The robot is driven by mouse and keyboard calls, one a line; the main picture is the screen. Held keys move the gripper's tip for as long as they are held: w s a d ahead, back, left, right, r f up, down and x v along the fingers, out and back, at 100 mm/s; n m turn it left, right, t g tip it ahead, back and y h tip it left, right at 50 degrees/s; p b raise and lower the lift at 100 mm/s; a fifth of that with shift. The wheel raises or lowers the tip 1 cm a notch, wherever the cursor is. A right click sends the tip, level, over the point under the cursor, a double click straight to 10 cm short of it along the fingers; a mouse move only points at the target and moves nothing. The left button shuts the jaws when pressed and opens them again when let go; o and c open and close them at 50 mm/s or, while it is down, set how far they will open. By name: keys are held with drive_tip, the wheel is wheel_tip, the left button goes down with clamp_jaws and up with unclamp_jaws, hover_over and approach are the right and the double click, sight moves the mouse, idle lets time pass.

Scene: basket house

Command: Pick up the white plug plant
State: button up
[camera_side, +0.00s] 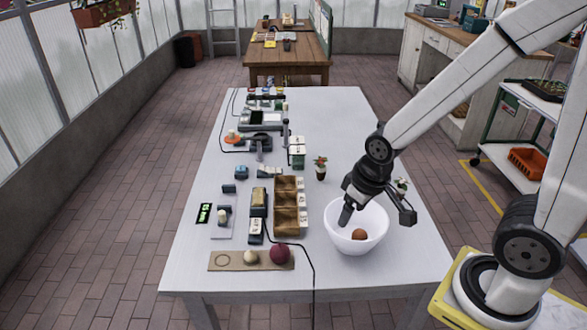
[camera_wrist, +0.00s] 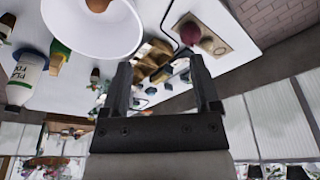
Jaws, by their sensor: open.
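Another small plant (camera_side: 320,168) with reddish and green leaves stands in a dark pot left of my gripper. I cannot tell for sure which is the white plug plant. My gripper (camera_side: 377,212) is open and empty above the white bowl (camera_side: 340,238), its fingers spread left and right. In the wrist view my gripper (camera_wrist: 160,68) shows two spread fingers with nothing held between them.
A brown ball (camera_side: 359,234) lies in the bowl. Wooden bins (camera_side: 288,183) stand left of it, and a board (camera_side: 225,261) with a dark red ball (camera_side: 279,254) is at the front. A labelled bottle (camera_wrist: 25,78) shows in the wrist view. The back right tabletop is clear.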

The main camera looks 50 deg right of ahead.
drive_tip(key=shift+c, duration=0.2)
drive_tip(key=shift+c, duration=1.2)
drive_tip(key=w+d+f+m+t+h, duration=0.15)
drive_tip(key=w+d+f, duration=0.25)
drive_tip(key=d, duration=0.4)
drive_tip(key=m+t+h, duration=0.6)
drive_tip(key=t+h, duration=0.1)
approach(400, 191)
drive_tip(key=shift+w+d+r+n+y, duration=0.15)
drive_tip(key=shift+w+d+r, duration=0.2)
drive_tip(key=shift+d+r, duration=0.25)
drive_tip(key=shift+w+d+r+n+y, duration=0.1)
drive_tip(key=shift+w+d+r, duration=0.25)
drive_tip(key=shift+d+r, duration=0.25)
drive_tip(key=shift+x, duration=1.3)
